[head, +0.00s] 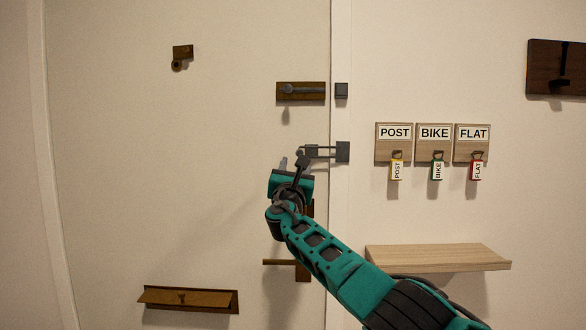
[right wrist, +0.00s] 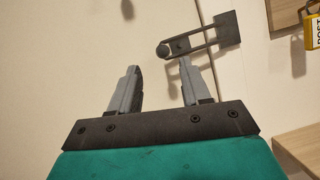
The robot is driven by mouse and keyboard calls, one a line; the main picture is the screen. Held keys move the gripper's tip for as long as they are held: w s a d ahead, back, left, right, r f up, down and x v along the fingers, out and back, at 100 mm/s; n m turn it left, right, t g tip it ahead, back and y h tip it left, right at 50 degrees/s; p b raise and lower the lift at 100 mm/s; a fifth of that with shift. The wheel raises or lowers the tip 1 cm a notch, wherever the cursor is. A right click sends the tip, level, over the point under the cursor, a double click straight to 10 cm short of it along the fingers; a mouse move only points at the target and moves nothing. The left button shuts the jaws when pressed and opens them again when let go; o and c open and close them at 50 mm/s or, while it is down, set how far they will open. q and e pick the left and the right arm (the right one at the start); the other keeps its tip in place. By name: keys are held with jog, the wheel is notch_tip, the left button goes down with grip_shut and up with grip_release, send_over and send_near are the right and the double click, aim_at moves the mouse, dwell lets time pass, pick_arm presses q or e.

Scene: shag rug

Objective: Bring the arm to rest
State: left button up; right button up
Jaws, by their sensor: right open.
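My right arm (head: 345,275) is teal and black and reaches up from the bottom right to the pale door (head: 130,150). My right gripper (head: 291,164) is in front of the door, just below and left of the dark swing-bar door guard (head: 325,152). In the right wrist view the gripper (right wrist: 158,75) is open, with nothing between its two grey fingers. The door guard (right wrist: 205,40) shows there beyond the right finger, its round knob close to that fingertip; I cannot tell whether they touch. My left gripper is not in view.
A bolt (head: 300,91) is above the guard. A door handle (head: 303,265) is partly hidden behind my arm. A letter flap (head: 187,299) is low on the door. Right of it, POST, BIKE and FLAT key tags hang above a wooden shelf (head: 440,257).

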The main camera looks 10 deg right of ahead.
jog(key=s+a+f+m+g+y, duration=0.2)
jog(key=f+m, duration=0.1)
jog(key=f, duration=0.9)
jog(key=s+a+f+m+g+y, duration=0.1)
jog(key=f+m+g+y, duration=0.1)
jog(key=f, duration=1)
jog(key=s+a+f+m+g+y, duration=0.1)
jog(key=s+f+m+y, duration=0.15)
jog(key=s+f, duration=0.5)
jog(key=s+a+f+m+g+y, duration=0.15)
jog(key=s+f+m, duration=0.3)
jog(key=f, duration=0.65)
jog(key=s+d+f+m+g, duration=0.1)
jog(key=s+m, duration=0.4)
jog(key=s, duration=0.6)
jog(key=s+d+f+m+g+y+p, duration=0.1)
jog(key=s+f+m, duration=0.3)
jog(key=s, duration=0.7)
jog(key=s+d+f+m+g+y, duration=0.1)
jog(key=s+f+m, duration=0.2)
jog(key=s+m, duration=0.3)
jog(key=s, duration=0.5)
jog(key=shift+d+f+g, duration=0.15)
jog(key=shift+f+g, duration=0.1)
jog(key=shift+g, duration=0.1)
jog(key=shift+s, duration=0.1)
jog(key=shift+c, duration=0.2)
